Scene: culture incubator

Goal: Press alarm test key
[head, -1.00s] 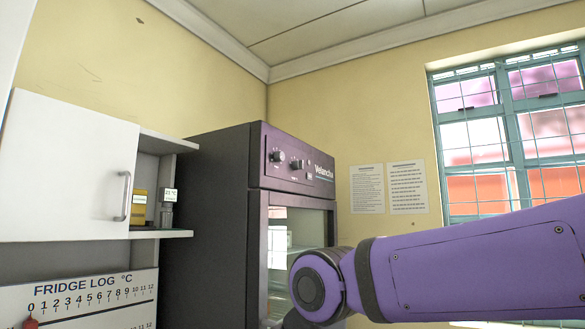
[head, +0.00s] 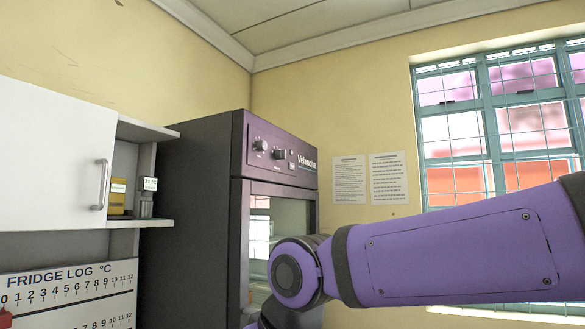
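The dark incubator (head: 190,215) stands left of centre in the head view, with a glass door (head: 268,225) on its front. Its upper control panel (head: 284,158) carries two round knobs, a left knob (head: 260,145) and a right knob (head: 279,154). A small light-coloured element (head: 292,164) sits right of the knobs, too small to identify as the alarm test key. My purple arm reaches in from the right and covers the lower part of the door. My gripper is out of sight, below the picture or behind the arm.
A white wall cabinet (head: 50,155) with a handle hangs at the left, beside an open shelf (head: 125,224) holding a yellow box (head: 117,195) and a small temperature display (head: 148,184). Below is a fridge log board (head: 70,295). Notices (head: 388,178) and a barred window (head: 495,130) are behind.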

